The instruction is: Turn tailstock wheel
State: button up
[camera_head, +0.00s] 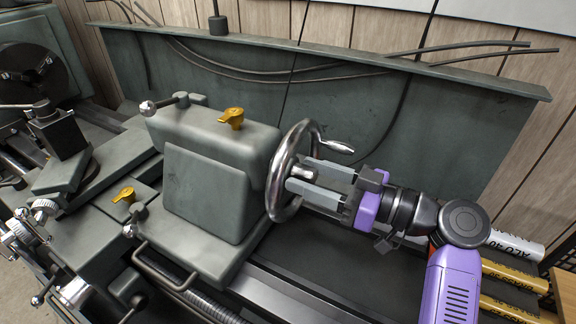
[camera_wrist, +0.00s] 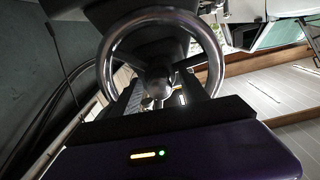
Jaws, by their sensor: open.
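The tailstock wheel (camera_head: 280,176) is a shiny metal handwheel on the right side of the grey-green tailstock (camera_head: 207,180). Its crank handle (camera_head: 337,146) sticks out to the right near the top of the rim. My gripper (camera_head: 299,178) is open, its two grey fingers reaching from the right to the wheel, one on each side of the hub (camera_head: 303,173). I cannot tell whether the fingers touch the wheel. In the wrist view the wheel rim (camera_wrist: 218,55) and hub (camera_wrist: 157,82) show ahead; the lower rim is hidden behind my gripper body.
A yellow lever (camera_head: 231,117) tops the tailstock, and another yellow lever (camera_head: 124,195) sits lower left. A bar handle (camera_head: 165,268) projects at the front. A grey back panel (camera_head: 440,110) with cables stands behind. Labelled bar stock (camera_head: 515,276) lies at the lower right.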

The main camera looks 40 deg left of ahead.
aim_at(291, 170)
jog(key=shift+p+x, duration=0.3)
jog(key=shift+x, duration=1.65)
grip_shut()
